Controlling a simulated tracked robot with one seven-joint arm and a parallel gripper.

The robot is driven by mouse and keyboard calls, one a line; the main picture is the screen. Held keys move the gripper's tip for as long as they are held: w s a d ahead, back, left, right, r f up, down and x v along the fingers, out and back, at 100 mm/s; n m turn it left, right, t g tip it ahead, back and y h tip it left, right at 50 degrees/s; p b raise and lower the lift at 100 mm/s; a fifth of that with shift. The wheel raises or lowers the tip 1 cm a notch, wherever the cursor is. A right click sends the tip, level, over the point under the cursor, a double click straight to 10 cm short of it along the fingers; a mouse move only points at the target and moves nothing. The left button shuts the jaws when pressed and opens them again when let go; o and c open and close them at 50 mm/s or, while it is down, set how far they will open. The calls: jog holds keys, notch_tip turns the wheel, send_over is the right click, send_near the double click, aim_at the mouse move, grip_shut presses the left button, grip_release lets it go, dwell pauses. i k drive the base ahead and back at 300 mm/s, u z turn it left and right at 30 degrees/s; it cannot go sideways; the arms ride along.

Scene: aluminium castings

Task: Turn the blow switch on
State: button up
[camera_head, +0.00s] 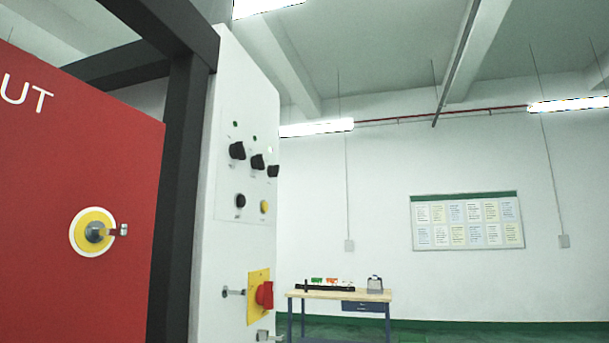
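A white control panel (236,288) stands left of centre, seen at a steep angle. It carries three black rotary switches in a sloping row: a left one (237,151), a middle one (258,162) and a right one (273,171). Small indicator lamps sit above them, two dark green and a pale one at right. Any labels are too small to read, so I cannot tell which is the blow switch. Below are a black button (240,201) and a yellow button (264,207). My gripper is not in view.
A red knob (265,295) on a yellow plate sticks out low on the panel. A red board (70,200) with a yellow-ringed lock and a dark frame post (180,200) stand at left. A workbench (340,294) stands against the back wall.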

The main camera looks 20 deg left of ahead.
aim_at(257, 161)
jog(key=u, duration=0.15)
jog(key=i, duration=0.85)
jog(key=u, duration=0.55)
